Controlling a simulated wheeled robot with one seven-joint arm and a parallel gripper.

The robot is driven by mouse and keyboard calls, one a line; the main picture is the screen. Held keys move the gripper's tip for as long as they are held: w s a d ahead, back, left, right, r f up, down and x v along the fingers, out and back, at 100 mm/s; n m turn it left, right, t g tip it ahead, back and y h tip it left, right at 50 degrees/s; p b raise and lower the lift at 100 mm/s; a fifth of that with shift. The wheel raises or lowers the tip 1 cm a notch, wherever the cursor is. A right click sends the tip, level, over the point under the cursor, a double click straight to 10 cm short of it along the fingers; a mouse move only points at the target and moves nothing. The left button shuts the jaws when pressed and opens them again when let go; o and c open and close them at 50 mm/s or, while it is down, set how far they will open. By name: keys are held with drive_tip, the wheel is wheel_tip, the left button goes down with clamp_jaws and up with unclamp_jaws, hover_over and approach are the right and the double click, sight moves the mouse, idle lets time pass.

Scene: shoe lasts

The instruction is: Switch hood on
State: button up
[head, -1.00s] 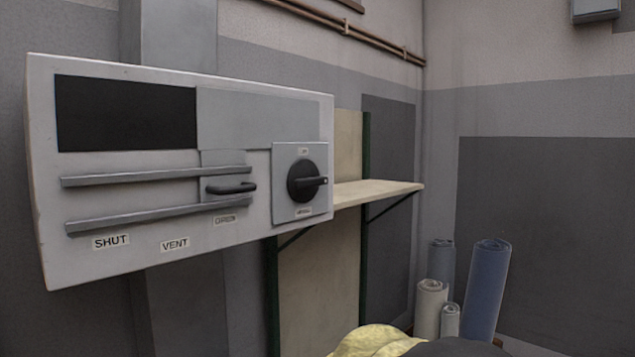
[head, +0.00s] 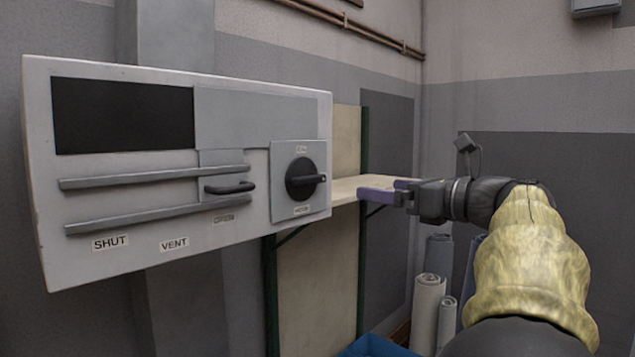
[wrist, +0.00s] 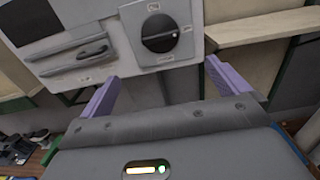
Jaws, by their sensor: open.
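The hood control is a black rotary knob (head: 302,179) on a light square plate (head: 283,214) at the right end of a grey wall panel (head: 120,260). The knob's handle points right, and the small labels above and below it are too blurred to read surely. The knob also shows at the top of the wrist view (wrist: 158,34). My gripper (head: 375,191) is to the right of the knob, apart from it, in front of the shelf. Its purple fingers are open and empty, and the wrist view (wrist: 158,82) shows them spread below the knob plate.
The panel has a slider with a dark handle (head: 230,188) between two rails, above labels SHUT and VENT. A wooden shelf (head: 345,187) is on the wall right of the panel. Rolled sheets (head: 428,310) stand below my arm. A blue object (head: 372,347) is at the bottom edge.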

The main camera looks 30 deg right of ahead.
sight(313, 180)
drive_tip(key=shift+w, duration=0.1)
drive_tip(key=p+x, duration=0.6)
drive_tip(key=x, duration=1)
drive_tip(key=shift+w+a+p, duration=0.15)
drive_tip(key=shift+w+p, duration=0.15)
drive_tip(key=shift+w+a+f, duration=0.1)
drive_tip(key=shift+w, duration=0.2)
drive_tip(key=c, duration=0.8)
